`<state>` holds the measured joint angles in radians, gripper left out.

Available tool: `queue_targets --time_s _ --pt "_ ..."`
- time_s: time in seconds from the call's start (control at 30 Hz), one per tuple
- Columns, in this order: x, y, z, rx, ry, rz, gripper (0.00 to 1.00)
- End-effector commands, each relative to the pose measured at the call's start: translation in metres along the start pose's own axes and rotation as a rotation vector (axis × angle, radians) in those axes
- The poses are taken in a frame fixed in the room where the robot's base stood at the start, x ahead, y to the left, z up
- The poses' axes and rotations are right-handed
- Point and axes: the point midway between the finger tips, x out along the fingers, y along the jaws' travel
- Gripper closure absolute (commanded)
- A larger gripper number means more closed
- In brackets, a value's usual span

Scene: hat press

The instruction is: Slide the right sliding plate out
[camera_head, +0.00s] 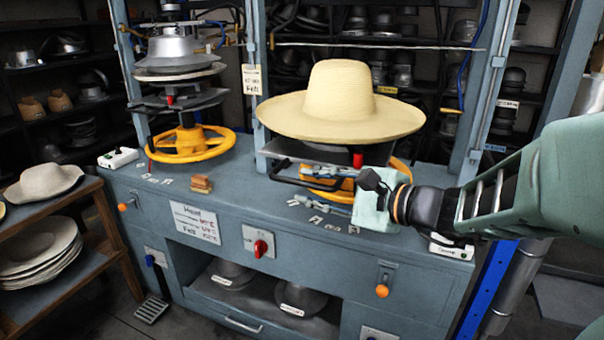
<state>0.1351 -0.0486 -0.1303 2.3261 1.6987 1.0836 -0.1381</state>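The right sliding plate (268,149) is a dark flat plate under a wide-brimmed straw hat (340,92) on the right press. Much of the plate is hidden by the hat brim. A black bar handle (284,180) sticks out at the plate's front left. My gripper (312,190) comes in from the right, below the hat, in front of the yellow handwheel (401,169). Its two fingers are spread, one higher and one lower, close to the handle bar. I cannot tell whether they touch the bar.
The left press has its own yellow handwheel (190,146). A small brown block (201,184) lies on the blue-grey bench top (236,180). Blue uprights flank the right press. A side shelf at the left holds a pale hat (42,184). The bench top between the presses is mostly clear.

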Motion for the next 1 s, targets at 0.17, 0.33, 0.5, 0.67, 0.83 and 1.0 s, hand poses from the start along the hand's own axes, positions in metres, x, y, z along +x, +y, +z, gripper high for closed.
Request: queue_targets --time_s 0.17,0.33,0.5,0.67,0.83,1.0 --pt "-0.026 0.000 0.000 0.000 0.001 -0.001 0.73" --pt "-0.038 0.000 0.001 -0.002 -0.001 0.001 0.73" --pt "-0.041 -0.001 0.002 -0.004 -0.002 0.000 0.73" --pt "-0.040 -0.001 0.002 -0.004 -0.002 0.000 0.73" --pt "-0.033 -0.001 0.003 -0.005 -0.004 0.000 0.73" --pt "-0.008 0.000 0.003 -0.002 -0.005 0.002 0.73"
